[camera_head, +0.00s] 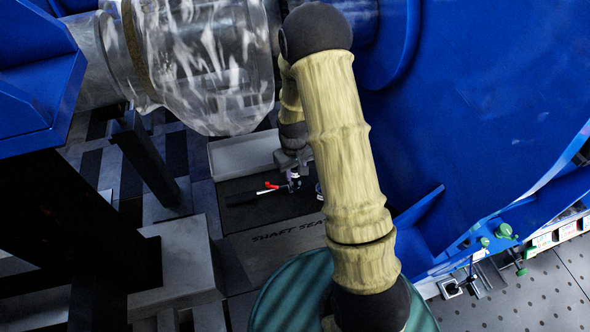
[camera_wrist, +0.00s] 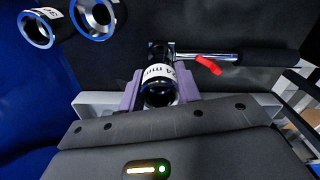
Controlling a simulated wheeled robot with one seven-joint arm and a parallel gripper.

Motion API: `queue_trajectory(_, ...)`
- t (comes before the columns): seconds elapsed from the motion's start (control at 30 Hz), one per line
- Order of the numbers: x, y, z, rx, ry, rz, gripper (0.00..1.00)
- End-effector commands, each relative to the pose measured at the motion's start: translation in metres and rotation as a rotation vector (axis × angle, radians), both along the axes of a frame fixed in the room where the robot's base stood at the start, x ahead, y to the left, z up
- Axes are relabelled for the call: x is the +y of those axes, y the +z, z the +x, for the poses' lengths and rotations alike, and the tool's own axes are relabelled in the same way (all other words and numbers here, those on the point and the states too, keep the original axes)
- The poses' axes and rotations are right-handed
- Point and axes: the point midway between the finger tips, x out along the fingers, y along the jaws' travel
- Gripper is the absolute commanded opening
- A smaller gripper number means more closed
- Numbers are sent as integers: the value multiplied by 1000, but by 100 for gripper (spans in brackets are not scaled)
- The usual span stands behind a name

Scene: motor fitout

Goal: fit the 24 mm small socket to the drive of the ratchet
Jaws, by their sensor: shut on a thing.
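My gripper (camera_wrist: 158,90) is shut on a dark socket (camera_wrist: 159,94) with a white label; "mm" shows on the label, but its number is hard to read. The socket's open end faces the wrist camera. The ratchet (camera_wrist: 195,55) lies just beyond it, with its head behind the socket, a red lever and a black handle to the right. Whether socket and drive touch is hidden. In the head view my gripper (camera_head: 292,162) points down at the head end of the ratchet (camera_head: 250,194).
Two larger labelled sockets, one (camera_wrist: 37,30) at the far left and one (camera_wrist: 96,20) beside it, stand left of the ratchet. A pale tray edge (camera_head: 240,150) lies behind. A box marked "SHAFT SEA" (camera_head: 285,240) is in front. Blue motor housing (camera_head: 470,130) rises close on the right.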

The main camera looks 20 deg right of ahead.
Motion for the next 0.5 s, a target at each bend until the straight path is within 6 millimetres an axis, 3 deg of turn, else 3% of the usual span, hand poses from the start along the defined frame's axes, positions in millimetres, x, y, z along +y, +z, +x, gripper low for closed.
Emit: queue_trajectory(0.5,0,-5,0,0,0,0,7)
